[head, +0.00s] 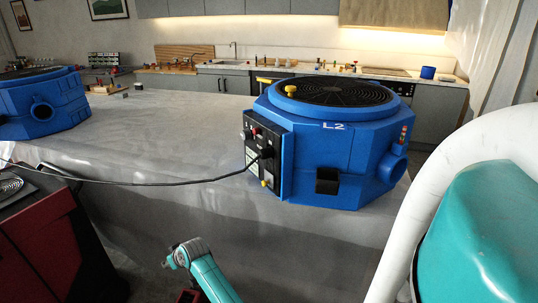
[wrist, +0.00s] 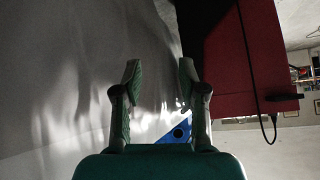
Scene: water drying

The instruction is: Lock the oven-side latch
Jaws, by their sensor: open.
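I cannot make out a part that is clearly the oven-side latch. A blue eight-sided machine marked L2 (head: 335,150) stands on the grey-covered table, with a round black grille on top. A yellow knob (head: 290,89) stands on its top edge. A dark control panel (head: 258,155) with a red button and a plugged cable is on its left side. My gripper (wrist: 159,75) is open and empty in the wrist view, over a grey surface and left of a dark red cabinet (wrist: 228,50). In the head view my teal arm is low in front of the table; the fingers are not clear there.
A second blue machine (head: 42,105) stands at the left of the table. A black cable (head: 150,183) runs from the L2 panel to the left. A red cabinet (head: 40,250) is at lower left. The table's middle is mostly clear. A kitchen counter (head: 225,68) lies behind.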

